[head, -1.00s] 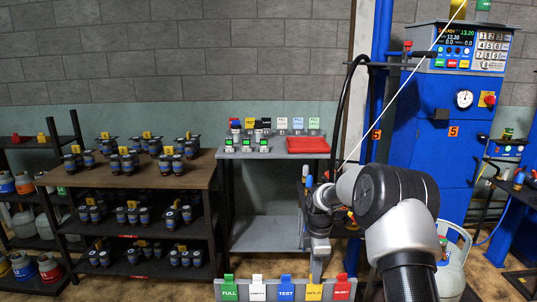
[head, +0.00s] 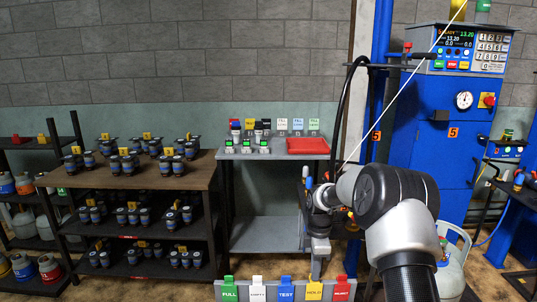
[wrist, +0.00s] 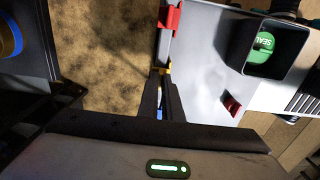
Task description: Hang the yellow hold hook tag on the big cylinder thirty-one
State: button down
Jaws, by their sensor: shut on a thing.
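The yellow hold tag (head: 314,290) sits in the row of coloured tags at the bottom of the head view, between the blue test tag (head: 286,288) and a red tag (head: 342,288). My gripper (head: 316,276) points down right at its top. In the wrist view my gripper (wrist: 161,86) has its fingers close together, with a bit of yellow tag (wrist: 161,71) between the tips. Most of the tag is hidden there. A pale big cylinder (head: 455,265) stands at the right, partly behind my arm; no number is readable on it.
The tag rack (head: 270,297) also carries green and white tags. A grey bench with a red tray (head: 307,146) stands behind it. A wooden-topped shelf (head: 130,187) with small dark items is at left, and a blue cabinet (head: 425,150) at right.

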jog(key=shift+r+p, duration=1.05)
jog(key=shift+r, duration=0.55)
